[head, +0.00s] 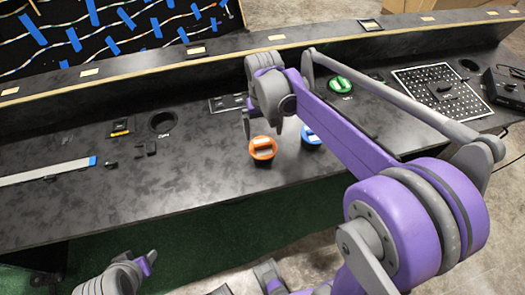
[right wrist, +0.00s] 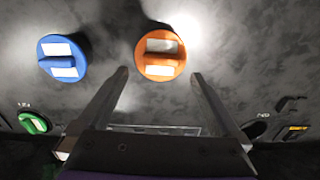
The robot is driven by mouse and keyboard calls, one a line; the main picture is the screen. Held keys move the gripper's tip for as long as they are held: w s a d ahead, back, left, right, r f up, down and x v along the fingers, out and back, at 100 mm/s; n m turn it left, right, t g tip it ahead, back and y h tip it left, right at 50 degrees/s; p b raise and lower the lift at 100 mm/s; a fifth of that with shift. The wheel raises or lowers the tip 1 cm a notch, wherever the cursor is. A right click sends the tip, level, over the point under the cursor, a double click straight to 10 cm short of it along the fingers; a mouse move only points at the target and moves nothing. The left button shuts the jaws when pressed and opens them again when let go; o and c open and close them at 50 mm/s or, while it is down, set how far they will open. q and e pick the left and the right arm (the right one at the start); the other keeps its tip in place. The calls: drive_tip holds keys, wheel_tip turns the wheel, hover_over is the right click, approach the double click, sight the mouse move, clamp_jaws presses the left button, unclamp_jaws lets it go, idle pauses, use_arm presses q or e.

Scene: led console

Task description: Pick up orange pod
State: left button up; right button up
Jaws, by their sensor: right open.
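In the right wrist view the orange pod (right wrist: 160,54) lies just beyond the gap between the fingertips. My right gripper (head: 262,125) is above and behind the pod, pointing down. Its two fingers stand apart with nothing between them, as the right wrist view (right wrist: 160,76) also shows. My left gripper's fingers cannot be made out; only grey and purple arm parts show at the bottom left.
A blue pod (head: 310,136) sits close to the right of the orange one, partly behind my arm. A green pod (head: 340,85) lies farther back. A perforated panel (head: 440,93) is at right.

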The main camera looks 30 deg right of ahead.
sight(263, 144)
drive_tip(key=shift+a+f, duration=0.1)
drive_tip(key=shift+f, duration=2.65)
drive_tip(key=c, duration=1.2)
drive_tip(key=shift+r, duration=0.1)
